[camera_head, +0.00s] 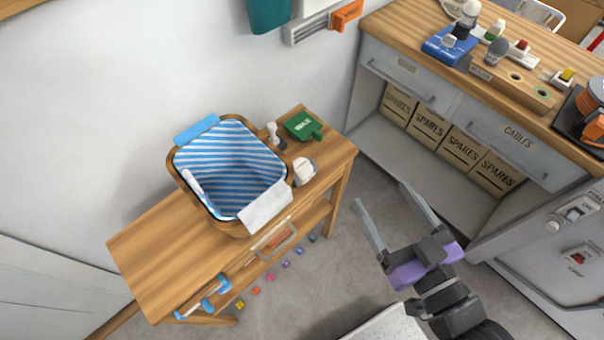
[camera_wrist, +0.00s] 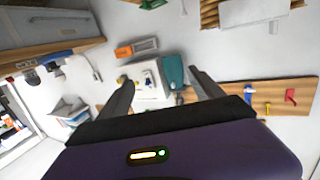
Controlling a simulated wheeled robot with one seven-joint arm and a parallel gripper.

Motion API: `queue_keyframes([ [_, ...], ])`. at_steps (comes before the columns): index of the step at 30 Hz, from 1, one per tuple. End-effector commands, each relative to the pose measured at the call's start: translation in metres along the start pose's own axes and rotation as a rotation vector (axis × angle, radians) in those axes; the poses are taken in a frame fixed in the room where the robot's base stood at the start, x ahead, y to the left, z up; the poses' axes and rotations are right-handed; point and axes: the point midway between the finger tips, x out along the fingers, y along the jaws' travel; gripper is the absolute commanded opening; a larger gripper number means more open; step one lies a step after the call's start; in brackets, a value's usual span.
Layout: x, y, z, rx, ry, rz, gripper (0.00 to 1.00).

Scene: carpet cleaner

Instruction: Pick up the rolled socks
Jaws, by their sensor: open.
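A small whitish rounded bundle (camera_head: 303,170), which looks like the rolled socks, sits on the wooden side table (camera_head: 150,250), just right of a lined basket (camera_head: 181,192). It is small in the picture, so its folds are hard to make out. My gripper (camera_head: 381,196) is open and empty, over the floor to the right of the table and apart from the bundle. In the wrist view my gripper (camera_wrist: 160,77) shows two spread fingers with nothing between them. I cannot make out the bundle in the wrist view.
A green wax box (camera_head: 302,125) and a small white item (camera_head: 272,132) stand behind the bundle. A white cloth (camera_head: 265,207) hangs over the basket rim. A cluttered workbench (camera_head: 400,35) is at the right. Grey floor lies between table and bench.

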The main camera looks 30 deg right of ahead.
Motion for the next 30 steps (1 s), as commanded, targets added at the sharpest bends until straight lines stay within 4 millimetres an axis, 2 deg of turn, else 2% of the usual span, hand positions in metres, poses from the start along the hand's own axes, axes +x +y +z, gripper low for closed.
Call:
queue_keyframes([
  [1, 0.021, 0.007, 0.005, 0.004, 0.006, 0.015, 0.76],
  [6, 0.079, 0.021, 0.022, 0.013, -0.053, 0.017, 0.76],
  [10, 0.121, 0.022, 0.034, 0.001, -0.129, -0.038, 0.76],
  [12, 0.138, 0.015, 0.042, -0.017, -0.183, -0.099, 0.76],
  [15, 0.146, 0.0, 0.056, -0.051, -0.266, -0.199, 0.76],
  [19, 0.133, -0.022, 0.083, -0.093, -0.367, -0.313, 0.76],
  [23, 0.127, -0.031, 0.094, -0.132, -0.405, -0.364, 0.76],
  [30, 0.156, -0.042, 0.107, -0.144, -0.404, -0.365, 0.76],
])
